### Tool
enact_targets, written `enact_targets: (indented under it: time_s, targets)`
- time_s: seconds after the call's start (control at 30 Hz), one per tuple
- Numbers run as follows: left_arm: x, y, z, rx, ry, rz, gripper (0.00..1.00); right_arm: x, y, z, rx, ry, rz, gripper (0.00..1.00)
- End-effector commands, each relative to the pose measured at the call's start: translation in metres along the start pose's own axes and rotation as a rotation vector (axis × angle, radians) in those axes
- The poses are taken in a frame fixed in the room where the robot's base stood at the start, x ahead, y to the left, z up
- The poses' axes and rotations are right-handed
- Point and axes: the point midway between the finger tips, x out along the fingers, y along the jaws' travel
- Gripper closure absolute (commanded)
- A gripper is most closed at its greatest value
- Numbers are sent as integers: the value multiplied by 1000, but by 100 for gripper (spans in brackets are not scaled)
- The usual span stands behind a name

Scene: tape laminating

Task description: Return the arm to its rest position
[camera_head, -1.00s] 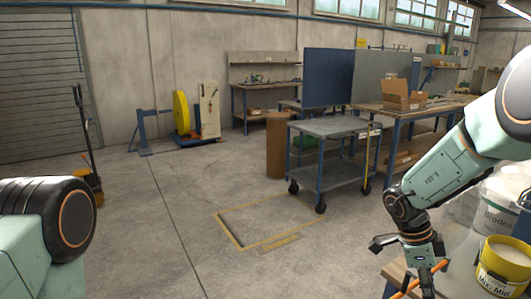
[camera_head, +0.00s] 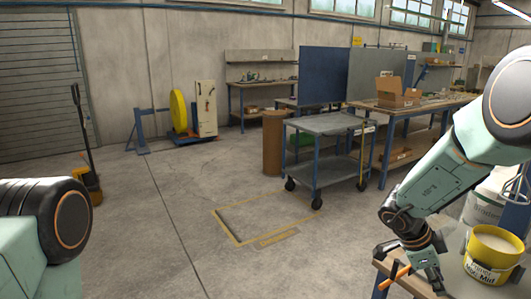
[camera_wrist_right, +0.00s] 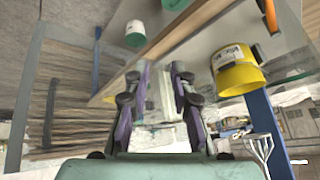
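My right arm reaches in from the right in the head view. Its gripper (camera_head: 416,275) points down at the near left edge of the workbench. In the right wrist view the two dark fingers (camera_wrist_right: 160,70) are spread apart with an empty gap between them. A thin orange piece (camera_head: 396,276) shows beside the gripper in the head view; I cannot tell what it is or whether it touches. Part of my left arm fills the lower left corner. My left gripper is outside both views.
A yellow bucket (camera_head: 492,258) stands on the workbench (camera_head: 449,274), close right of my right gripper; it also shows in the wrist view (camera_wrist_right: 236,72). A white bucket (camera_head: 485,208) is behind. A grey cart (camera_head: 330,123) stands farther off. The middle floor is clear.

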Motion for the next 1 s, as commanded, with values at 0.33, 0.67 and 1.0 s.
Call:
enact_targets:
  time_s: [0.33, 0.67, 1.0]
  targets:
    - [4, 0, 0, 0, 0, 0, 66, 32, 6, 2, -372, 149, -266, 76]
    - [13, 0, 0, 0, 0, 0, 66, 66, 60, 62, -889, 104, -479, 76]
    - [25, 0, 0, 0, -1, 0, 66, 98, 212, 136, -1494, -191, -575, 76]
